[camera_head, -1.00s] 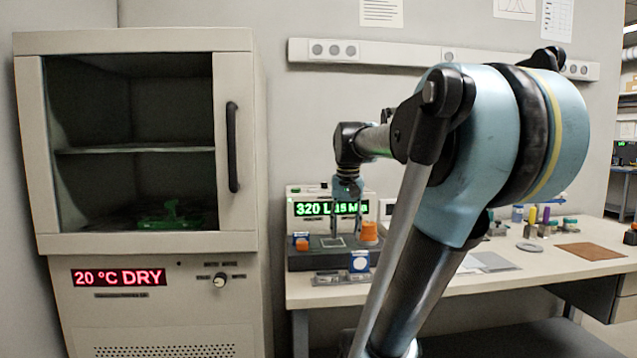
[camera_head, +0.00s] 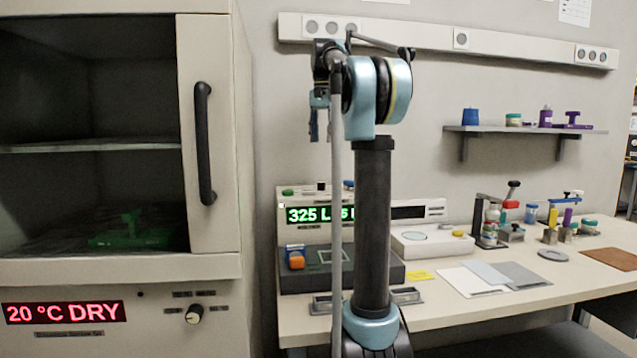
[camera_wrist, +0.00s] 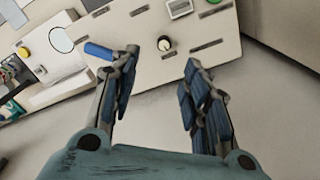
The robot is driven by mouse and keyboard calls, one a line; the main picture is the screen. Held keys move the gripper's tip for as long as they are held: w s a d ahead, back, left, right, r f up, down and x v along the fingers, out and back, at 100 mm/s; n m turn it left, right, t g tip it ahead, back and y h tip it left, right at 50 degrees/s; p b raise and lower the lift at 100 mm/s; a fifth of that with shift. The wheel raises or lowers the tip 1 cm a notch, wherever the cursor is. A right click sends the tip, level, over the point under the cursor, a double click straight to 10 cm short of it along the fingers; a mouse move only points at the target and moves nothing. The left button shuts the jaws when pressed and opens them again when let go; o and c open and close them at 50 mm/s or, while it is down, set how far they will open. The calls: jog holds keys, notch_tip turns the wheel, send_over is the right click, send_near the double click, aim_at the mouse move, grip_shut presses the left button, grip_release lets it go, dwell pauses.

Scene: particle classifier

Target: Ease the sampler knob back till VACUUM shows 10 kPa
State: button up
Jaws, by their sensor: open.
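I cannot make out a VACUUM value. In the wrist view a small round knob with a pale cap and dark skirt (camera_wrist: 164,43) sits on a pale panel (camera_wrist: 150,72); its label is unreadable, so I cannot tell if it is the sampler knob. My gripper (camera_head: 318,132) hangs above the instrument. In the wrist view my gripper (camera_wrist: 160,68) is open and empty, its fingers either side of and short of the knob.
A blue cylindrical part (camera_wrist: 97,50) lies close to the left finger in the wrist view. A drying cabinet (camera_head: 210,265) stands at the left. Sheets (camera_head: 475,282), small stands (camera_head: 490,225) and a brown mat (camera_head: 612,257) lie on the bench at the right.

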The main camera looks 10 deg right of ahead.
jog(key=w, duration=0.2)
send_near(321, 186)
jog(key=f, duration=0.2)
jog(key=w+f, duration=0.1)
jog(key=f, duration=0.5)
jog(key=shift+w+d+f, duration=0.15)
jog(key=shift+w, duration=0.05)
grip_shut()
